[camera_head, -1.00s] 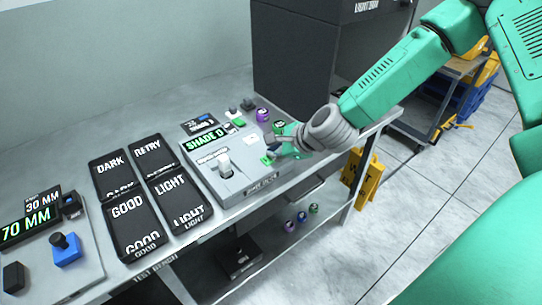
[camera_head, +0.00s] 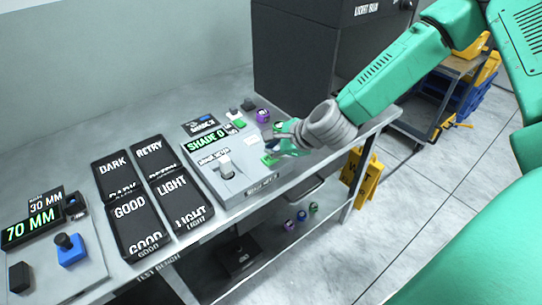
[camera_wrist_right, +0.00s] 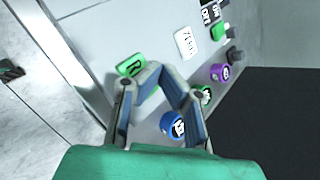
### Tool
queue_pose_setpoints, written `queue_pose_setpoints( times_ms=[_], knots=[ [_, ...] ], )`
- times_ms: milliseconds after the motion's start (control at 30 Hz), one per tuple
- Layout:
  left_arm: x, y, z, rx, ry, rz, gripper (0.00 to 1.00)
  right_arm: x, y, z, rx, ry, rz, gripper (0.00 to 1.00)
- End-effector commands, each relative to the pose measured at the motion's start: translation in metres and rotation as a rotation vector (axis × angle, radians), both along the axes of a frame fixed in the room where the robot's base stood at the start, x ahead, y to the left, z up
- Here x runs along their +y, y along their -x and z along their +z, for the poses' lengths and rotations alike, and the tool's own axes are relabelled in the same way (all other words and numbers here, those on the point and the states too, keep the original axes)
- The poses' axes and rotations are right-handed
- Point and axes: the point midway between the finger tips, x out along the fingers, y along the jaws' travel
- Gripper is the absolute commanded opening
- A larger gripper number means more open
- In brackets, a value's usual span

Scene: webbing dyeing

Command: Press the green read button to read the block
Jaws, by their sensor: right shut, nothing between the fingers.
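The shade meter (camera_head: 245,182) is a grey box on the bench with a lit display (camera_head: 206,140) that seems to read "SHADE 0". A pale upright piece (camera_head: 226,169) stands on it; I cannot tell if this is the block. The green read button (camera_head: 269,160) is at the meter's right end, and it also shows with a letter R in the wrist view (camera_wrist_right: 131,65). My right gripper (camera_head: 276,150) is shut and empty beside the button; in the wrist view its fingertips (camera_wrist_right: 163,72) lie just right of it. Contact cannot be told. My left gripper is out of view.
Black labelled trays (camera_head: 129,222) lie left of the meter. A control panel (camera_head: 90,265) with a blue switch is at far left. A purple-ringed piece (camera_head: 263,115) and small buttons sit behind the meter. A dark box (camera_head: 300,60) stands at the back.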

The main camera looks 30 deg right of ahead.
Motion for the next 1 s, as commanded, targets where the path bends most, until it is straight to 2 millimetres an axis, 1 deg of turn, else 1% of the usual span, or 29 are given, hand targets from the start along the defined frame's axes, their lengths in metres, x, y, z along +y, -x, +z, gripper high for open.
queue_pose_setpoints(
  times_ms=[400,500,1000],
  knots=[
    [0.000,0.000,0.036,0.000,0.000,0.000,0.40,0.000,0.000,0.041,-0.001,-0.001,-0.001,0.00],
    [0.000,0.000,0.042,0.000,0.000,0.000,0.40,0.000,0.000,0.049,0.000,-0.001,-0.001,0.00],
    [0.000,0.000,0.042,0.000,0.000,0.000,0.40,0.000,0.000,0.049,0.000,0.000,0.000,0.00]
  ],
)
